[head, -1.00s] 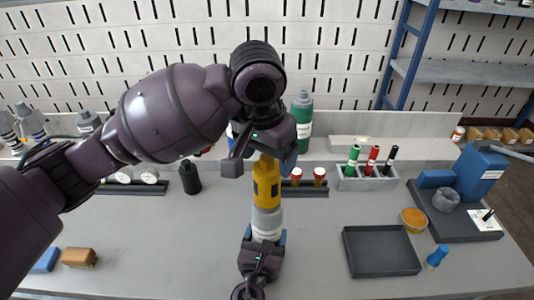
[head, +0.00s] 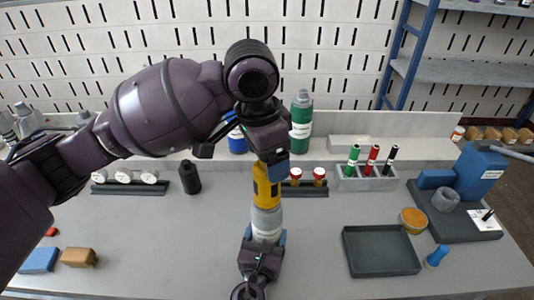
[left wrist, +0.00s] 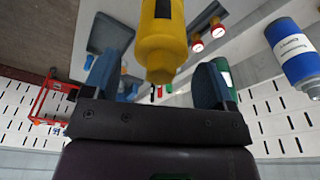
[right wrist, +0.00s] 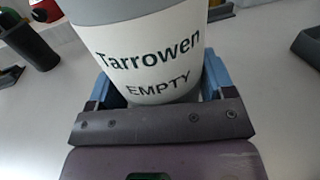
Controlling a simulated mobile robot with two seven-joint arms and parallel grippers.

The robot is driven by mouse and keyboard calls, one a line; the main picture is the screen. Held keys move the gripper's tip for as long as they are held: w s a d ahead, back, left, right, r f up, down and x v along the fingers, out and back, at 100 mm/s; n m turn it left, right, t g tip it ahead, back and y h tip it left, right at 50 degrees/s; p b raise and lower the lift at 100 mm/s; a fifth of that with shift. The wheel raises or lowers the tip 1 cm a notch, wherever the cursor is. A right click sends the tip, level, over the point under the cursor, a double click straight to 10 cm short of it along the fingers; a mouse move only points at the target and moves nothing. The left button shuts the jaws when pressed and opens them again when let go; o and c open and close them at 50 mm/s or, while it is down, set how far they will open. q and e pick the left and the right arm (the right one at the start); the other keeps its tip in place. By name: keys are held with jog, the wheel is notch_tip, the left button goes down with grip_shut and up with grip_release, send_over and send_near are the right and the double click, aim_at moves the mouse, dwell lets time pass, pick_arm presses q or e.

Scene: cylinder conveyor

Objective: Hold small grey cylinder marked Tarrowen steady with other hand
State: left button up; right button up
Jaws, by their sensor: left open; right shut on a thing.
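The small grey cylinder (head: 267,222) with a white label stands upright at the middle of the bench. In the right wrist view its label (right wrist: 150,60) reads "Tarrowen EMPTY". My right gripper (head: 263,240) is shut on its lower part from the front; its blue fingers show on both sides. A yellow part (head: 265,186) with dark markings sits upright on top of the grey cylinder. My left gripper (head: 274,160) is open at the yellow part's upper end, which it partly hides. In the left wrist view the yellow part's narrow end (left wrist: 160,55) lies between the spread blue fingers.
Behind stand a green cylinder (head: 301,125) and a blue cylinder (head: 237,140). An empty dark tray (head: 381,251) lies right.

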pick_arm(q)
jog(key=m+g, duration=0.1)
jog(key=m, duration=0.4)
jog(key=shift+m, duration=0.4)
jog(key=m, duration=0.6)
jog(key=shift+g, duration=0.4)
jog(key=m, duration=0.6)
jog(key=shift+g+y, duration=0.3)
jog(key=shift+y, duration=0.1)
jog(key=m+y, duration=0.1)
jog(key=m, duration=0.5)
dwell(0.3)
